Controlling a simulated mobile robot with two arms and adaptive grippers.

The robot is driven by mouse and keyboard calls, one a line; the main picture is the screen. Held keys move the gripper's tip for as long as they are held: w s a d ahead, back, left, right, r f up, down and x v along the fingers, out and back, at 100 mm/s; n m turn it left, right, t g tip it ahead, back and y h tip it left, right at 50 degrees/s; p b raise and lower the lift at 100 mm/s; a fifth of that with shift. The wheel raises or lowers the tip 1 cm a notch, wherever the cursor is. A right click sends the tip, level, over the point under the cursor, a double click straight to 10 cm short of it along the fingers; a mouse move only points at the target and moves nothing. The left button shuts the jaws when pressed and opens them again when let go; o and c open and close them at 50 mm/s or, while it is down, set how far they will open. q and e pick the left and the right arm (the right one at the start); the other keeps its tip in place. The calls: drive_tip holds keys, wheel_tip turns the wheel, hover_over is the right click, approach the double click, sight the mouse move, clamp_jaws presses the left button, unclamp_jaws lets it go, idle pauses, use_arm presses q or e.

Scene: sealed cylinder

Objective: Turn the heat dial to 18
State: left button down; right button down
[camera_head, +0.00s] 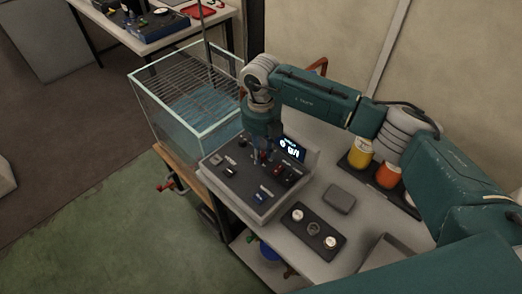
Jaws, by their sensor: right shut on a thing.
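My right gripper (263,158) points down onto the middle of the panel face, just left of the display. It is shut on what seems to be the heat dial, which the fingers hide, so its setting cannot be told. My left gripper is not in view.
A glass tank (172,110) with a wire rack stands to the left. To the right are a dark tray of round pieces (313,231), a grey block (339,199), and yellow (360,154) and orange (388,175) containers. Another table (150,45) stands behind.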

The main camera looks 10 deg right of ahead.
drive_tip(key=c, duration=1.5)
unclamp_jaws()
drive_tip(key=shift+r, duration=0.1)
drive_tip(key=shift+c, duration=0.2)
wheel_tip(320, 180, up, 12)
